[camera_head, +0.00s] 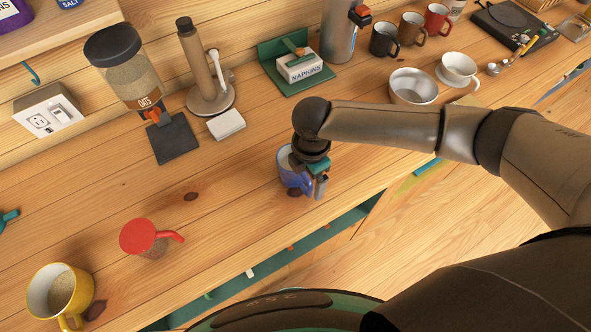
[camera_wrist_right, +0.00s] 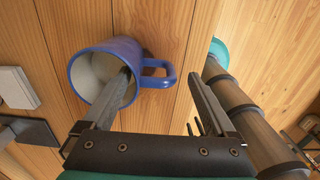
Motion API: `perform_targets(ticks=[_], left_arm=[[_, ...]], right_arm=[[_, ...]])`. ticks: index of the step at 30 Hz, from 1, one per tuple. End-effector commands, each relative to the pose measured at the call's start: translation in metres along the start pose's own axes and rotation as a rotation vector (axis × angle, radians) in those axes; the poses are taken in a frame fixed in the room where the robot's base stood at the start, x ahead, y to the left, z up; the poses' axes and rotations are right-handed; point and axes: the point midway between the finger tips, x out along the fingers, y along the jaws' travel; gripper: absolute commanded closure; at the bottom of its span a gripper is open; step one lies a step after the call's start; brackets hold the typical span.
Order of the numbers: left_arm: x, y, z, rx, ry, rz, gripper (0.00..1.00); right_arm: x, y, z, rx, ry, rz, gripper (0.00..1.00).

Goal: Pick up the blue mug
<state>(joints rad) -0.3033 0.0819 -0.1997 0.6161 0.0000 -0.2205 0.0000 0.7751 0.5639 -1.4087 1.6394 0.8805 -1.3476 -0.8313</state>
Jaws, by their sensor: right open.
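The blue mug (camera_head: 290,181) stands on the wooden counter near its front edge, partly hidden behind my right gripper (camera_head: 313,178). In the right wrist view the mug (camera_wrist_right: 104,66) shows its pale inside and its handle. The right gripper (camera_wrist_right: 158,80) is open there. One finger overlaps the mug's mouth and seems to reach inside it. The other finger is on the far side of the handle, apart from it. The handle lies between the fingers. My left gripper is not in view.
A red-lidded container (camera_head: 147,238) and a yellow mug (camera_head: 60,292) stand to the left.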

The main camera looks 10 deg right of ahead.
Motion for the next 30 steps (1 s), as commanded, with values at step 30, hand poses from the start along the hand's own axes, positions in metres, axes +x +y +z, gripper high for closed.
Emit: perform_targets(ticks=[30], left_arm=[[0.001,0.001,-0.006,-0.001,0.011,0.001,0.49]], right_arm=[[0.051,-0.001,-0.003,0.000,0.001,-0.001,0.39]])
